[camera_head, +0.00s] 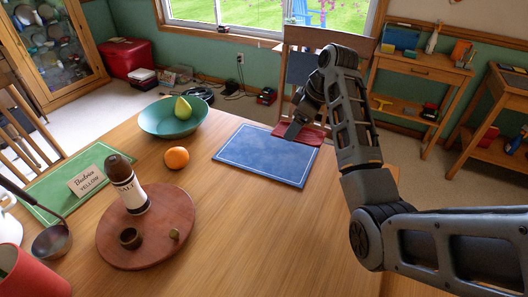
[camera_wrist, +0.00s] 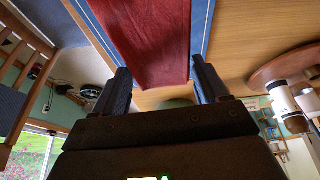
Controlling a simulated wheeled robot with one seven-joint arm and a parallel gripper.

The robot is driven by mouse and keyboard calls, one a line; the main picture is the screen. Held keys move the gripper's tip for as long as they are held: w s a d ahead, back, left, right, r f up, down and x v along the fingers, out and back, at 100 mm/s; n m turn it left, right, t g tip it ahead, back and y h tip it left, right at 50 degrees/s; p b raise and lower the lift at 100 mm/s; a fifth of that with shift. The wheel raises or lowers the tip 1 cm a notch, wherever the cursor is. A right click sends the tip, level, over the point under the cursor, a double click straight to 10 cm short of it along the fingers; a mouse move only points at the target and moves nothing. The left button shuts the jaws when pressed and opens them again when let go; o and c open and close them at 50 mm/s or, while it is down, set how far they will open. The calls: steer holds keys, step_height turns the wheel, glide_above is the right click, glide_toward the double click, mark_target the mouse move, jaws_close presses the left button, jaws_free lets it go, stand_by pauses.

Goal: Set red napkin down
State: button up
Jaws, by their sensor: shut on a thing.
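The red napkin (camera_head: 311,136) is at the far right edge of the blue placemat (camera_head: 260,160), partly hidden by my gripper (camera_head: 293,131). In the wrist view the napkin (camera_wrist: 145,40) shows as a flat dark red cloth, with its near end between the two fingers of my gripper (camera_wrist: 163,84). The gripper is shut on the napkin. Blue placemat with a pale border line shows on both sides of the cloth there. I cannot tell whether the napkin rests on the placemat or is held just above it.
An orange (camera_head: 176,158) and a green bowl (camera_head: 158,119) with a pear (camera_head: 183,108) are left of the placemat. A chair (camera_head: 322,38) stands behind the table.

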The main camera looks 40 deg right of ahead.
mark_target(276, 129)
steer(key=w+a+f, duration=0.3)
steer(key=w+f, duration=0.1)
steer(key=w, duration=0.1)
steer(key=w+a+f, duration=0.2)
steer(key=w, duration=0.1)
steer(key=shift+a, duration=0.35)
steer(key=shift+w+f, duration=0.1)
steer(key=shift+f, duration=1.95)
steer(key=shift+f, duration=0.15)
steer(key=o, duration=1)
steer(key=v, duration=1.2)
steer(key=shift+p, duration=0.4)
